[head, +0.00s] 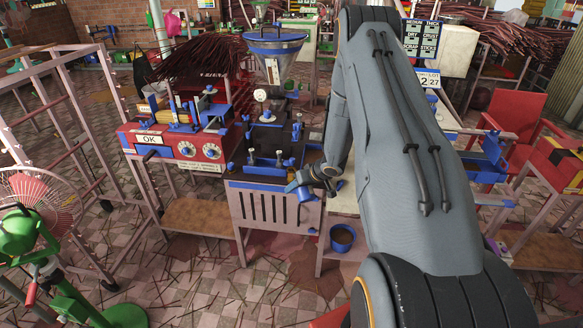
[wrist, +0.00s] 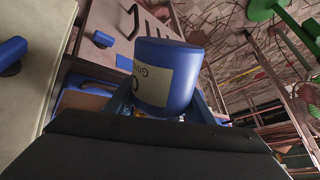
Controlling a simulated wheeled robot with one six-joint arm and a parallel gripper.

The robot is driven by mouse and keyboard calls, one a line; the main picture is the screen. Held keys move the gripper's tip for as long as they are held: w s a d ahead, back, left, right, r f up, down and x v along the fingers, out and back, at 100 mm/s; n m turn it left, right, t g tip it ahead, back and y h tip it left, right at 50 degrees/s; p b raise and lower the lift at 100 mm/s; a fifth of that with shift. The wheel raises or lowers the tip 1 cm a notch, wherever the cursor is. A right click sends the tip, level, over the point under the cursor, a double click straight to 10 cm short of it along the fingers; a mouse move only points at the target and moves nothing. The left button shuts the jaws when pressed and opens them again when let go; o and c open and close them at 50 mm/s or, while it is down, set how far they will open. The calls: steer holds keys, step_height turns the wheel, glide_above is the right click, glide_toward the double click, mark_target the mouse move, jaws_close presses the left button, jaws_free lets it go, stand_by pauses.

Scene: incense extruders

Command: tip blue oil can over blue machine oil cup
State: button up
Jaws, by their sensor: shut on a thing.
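My gripper (head: 318,178) is shut on a blue can, in front of the machine's right front corner. The can (wrist: 168,75) fills the middle of the wrist view, between the jaws (wrist: 160,108), with a pale label whose lettering is cut off. In the head view the can (head: 300,190) is small, partly hidden by the gripper, and looks tilted to the left. Its spout cannot be made out. Small blue fittings (head: 266,160) stand along the machine's front edge, left of and above the can. I cannot tell which of them is the machine oil cup.
The red control box (head: 172,140) stands left of the can, and the hopper (head: 274,52) rises behind. A green fan (head: 35,215) and pink racks stand at the left. A red chair (head: 512,125) is at right.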

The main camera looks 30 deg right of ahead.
steer(key=shift+r+p, duration=0.15)
steer(key=shift+p, duration=0.2)
stand_by(0.3)
steer(key=shift+w+f+b, duration=0.1)
steer(key=shift+f+b, duration=0.35)
steer(key=shift+b, duration=0.45)
steer(key=shift+t, duration=0.3)
steer(key=f+t+b, duration=0.1)
steer(key=b, duration=0.1)
steer(key=t+b, duration=0.1)
steer(key=shift+w+f+b, duration=0.35)
